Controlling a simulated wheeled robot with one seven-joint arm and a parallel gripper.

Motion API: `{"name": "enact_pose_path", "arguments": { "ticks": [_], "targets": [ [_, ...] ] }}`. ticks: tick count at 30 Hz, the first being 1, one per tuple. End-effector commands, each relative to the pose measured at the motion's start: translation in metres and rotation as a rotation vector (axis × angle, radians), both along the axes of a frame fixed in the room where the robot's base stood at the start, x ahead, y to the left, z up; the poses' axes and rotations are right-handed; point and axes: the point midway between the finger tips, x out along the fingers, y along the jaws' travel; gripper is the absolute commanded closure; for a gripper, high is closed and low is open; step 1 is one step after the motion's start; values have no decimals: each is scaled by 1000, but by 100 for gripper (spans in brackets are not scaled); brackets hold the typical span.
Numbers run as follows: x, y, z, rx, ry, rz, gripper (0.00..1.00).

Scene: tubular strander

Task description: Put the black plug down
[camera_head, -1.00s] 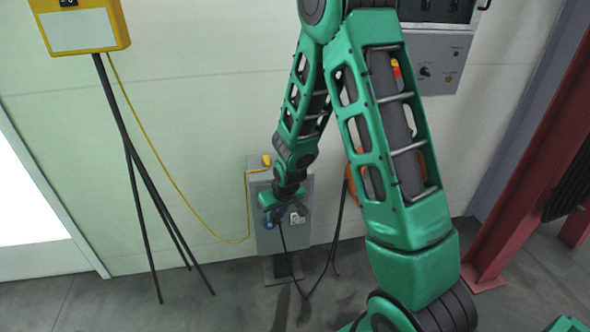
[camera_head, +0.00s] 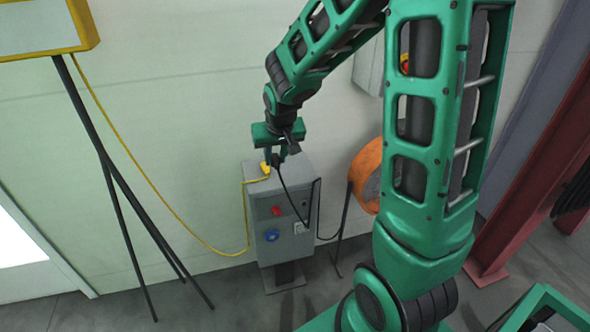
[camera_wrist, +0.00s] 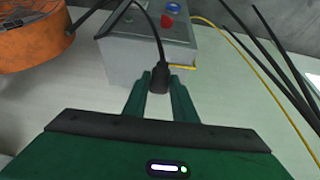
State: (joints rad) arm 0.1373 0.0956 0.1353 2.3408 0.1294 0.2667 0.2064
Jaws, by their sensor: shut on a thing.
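My gripper (camera_head: 277,158) is shut on the black plug (camera_wrist: 158,78) and holds it above the top of the grey socket box (camera_head: 256,216). In the wrist view the plug sits between the two green fingers (camera_wrist: 160,92), with its black cable (camera_wrist: 150,22) running away from it. In the head view the plug is mostly hidden by my gripper. The cable (camera_head: 285,188) hangs down over the front of the box.
A yellow plug (camera_head: 265,168) with a yellow cable lies on the left of the box top. An orange round thing (camera_head: 366,172) stands to the right. A yellow panel on a dark stand (camera_head: 120,180) is at left. The red column (camera_head: 535,160) is at far right.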

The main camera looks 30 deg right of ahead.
Motion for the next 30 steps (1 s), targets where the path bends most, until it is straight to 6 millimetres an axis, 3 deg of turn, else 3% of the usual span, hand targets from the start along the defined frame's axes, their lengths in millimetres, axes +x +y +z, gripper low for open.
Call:
{"name": "enact_pose_path", "arguments": {
  "ticks": [16,25,30],
  "targets": [
    [23,-102,-58,0,1,-17,100],
    [27,-118,-72,1,1,-13,100],
    [27,-117,-94,1,3,-13,100]
  ]
}}
